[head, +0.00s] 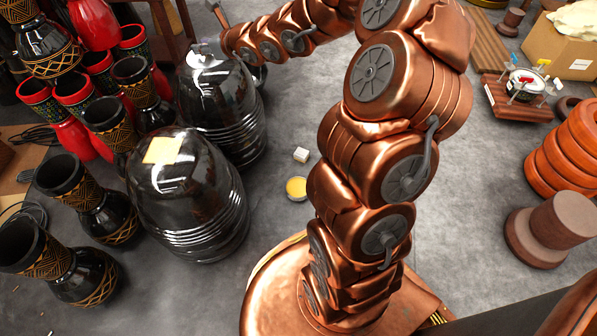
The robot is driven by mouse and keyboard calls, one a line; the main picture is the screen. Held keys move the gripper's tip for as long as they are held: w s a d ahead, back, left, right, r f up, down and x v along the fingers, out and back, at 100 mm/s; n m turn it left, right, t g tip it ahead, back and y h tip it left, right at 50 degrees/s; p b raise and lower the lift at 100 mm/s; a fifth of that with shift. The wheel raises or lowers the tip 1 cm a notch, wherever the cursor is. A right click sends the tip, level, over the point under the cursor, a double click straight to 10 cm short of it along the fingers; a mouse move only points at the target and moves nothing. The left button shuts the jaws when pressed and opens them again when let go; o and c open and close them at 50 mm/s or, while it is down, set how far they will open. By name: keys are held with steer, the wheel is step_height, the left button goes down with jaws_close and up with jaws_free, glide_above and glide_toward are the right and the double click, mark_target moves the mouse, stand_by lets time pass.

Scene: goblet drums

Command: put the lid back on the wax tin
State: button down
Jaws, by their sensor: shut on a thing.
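The wax tin (296,188) is a small round tin on the grey floor, open at the top with yellow wax showing. It stands left of my arm's lower links and right of the near black drum. No lid shows on the floor by the tin. My gripper is well behind the tin and apart from it.
Two big glossy black drums, the near one (190,205) and the far one (222,105), stand to the left. Several goblet drums crowd farther left. Orange rings (568,150) are stacked at right.

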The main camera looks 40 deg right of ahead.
steer(key=s+d+f+n+y, duration=0.1)
steer(key=d+f, duration=0.7)
steer(key=f, duration=0.2)
steer(key=d+f+n+y, duration=0.1)
steer(key=d+f, duration=0.7)
steer(key=f, duration=0.3)
steer(key=s+d+f+n+g+y, duration=0.1)
steer(key=s+d+f, duration=0.2)
steer(key=s+f, duration=0.3)
steer(key=s+d+f+g, duration=0.15)
steer(key=s+f, duration=0.25)
steer(key=f, duration=0.4)
steer(key=s+a+f+n+y+p, duration=0.1)
steer(key=s+a+f, duration=0.1)
steer(key=s+f, duration=0.75)
steer(key=s+a+f+n+y, duration=0.25)
steer(key=s+f, duration=0.45)
steer(key=s, duration=0.6)
steer(key=b, duration=0.5)
glide_above(297, 187)
steer(key=shift+s+f+m+g+h, duration=0.15)
steer(key=shift+f+m+g+h, duration=0.3)
steer(key=shift+f, duration=0.25)
step_height(297, 187, down, 4)
steer(key=shift+d+r+b, duration=0.1)
steer(key=shift+r+b, duration=0.15)
steer(key=shift+b, duration=0.75)
steer(key=shift+f, duration=0.3)
